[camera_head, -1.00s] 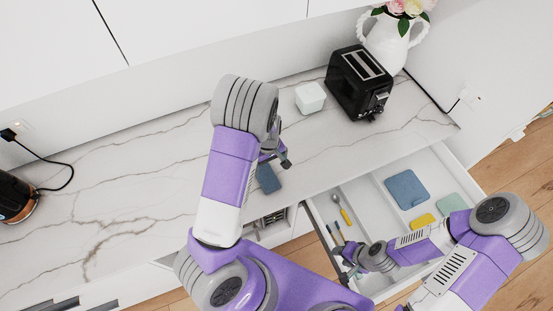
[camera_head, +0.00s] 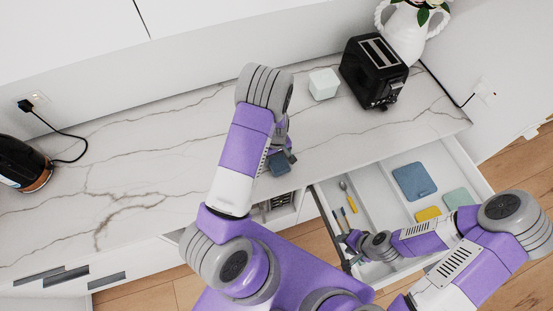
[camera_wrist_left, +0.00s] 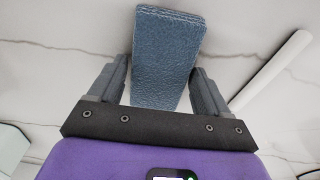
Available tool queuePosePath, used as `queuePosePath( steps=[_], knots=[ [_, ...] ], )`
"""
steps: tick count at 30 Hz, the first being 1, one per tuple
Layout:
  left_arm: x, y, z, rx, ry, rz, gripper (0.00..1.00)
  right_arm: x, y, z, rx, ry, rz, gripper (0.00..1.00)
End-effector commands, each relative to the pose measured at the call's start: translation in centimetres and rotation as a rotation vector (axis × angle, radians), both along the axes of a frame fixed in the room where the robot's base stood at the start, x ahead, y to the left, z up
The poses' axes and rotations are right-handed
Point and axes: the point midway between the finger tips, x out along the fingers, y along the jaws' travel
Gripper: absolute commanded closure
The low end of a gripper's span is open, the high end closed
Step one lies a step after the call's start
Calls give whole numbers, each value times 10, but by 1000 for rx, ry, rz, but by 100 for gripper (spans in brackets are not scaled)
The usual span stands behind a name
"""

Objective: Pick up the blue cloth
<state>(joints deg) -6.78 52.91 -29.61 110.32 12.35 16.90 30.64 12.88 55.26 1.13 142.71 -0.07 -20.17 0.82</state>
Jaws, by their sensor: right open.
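The blue cloth (camera_head: 279,163) is a folded, layered, blue-grey piece at the front of the marble counter. It also shows large in the left wrist view (camera_wrist_left: 167,55), between the two fingers. My left gripper (camera_head: 287,152) is at the cloth, and in the left wrist view its fingers (camera_wrist_left: 160,85) press close against both long sides of it. It looks shut on the cloth. Whether the cloth is clear of the counter cannot be told. My right gripper (camera_head: 347,250) is open and empty at the left side of the open drawer.
A white box (camera_head: 323,84), a black toaster (camera_head: 373,73) and a white vase (camera_head: 404,35) stand behind the cloth. The open drawer (camera_head: 382,187) holds a blue square, a yellow sponge, a green square and utensils. A black kettle (camera_head: 22,165) is far left.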

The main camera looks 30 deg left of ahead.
Motion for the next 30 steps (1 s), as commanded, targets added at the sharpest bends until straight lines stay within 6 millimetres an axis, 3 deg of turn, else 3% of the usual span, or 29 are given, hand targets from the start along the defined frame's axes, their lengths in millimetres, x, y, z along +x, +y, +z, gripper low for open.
queuePosePath(
  steps=[1,6,7,16,30],
  knots=[
    [0,0,0,0,0,0,31,0,0,0,0,0,0,55],
    [0,0,0,0,0,0,57,0,0,0,0,0,0,55],
    [0,0,0,0,0,0,58,0,0,0,0,0,0,55],
    [1,0,9,0,-3,-1,58,0,0,0,0,0,0,55],
    [1,-1,92,0,-4,-2,58,0,0,1,0,0,0,55]
  ],
)
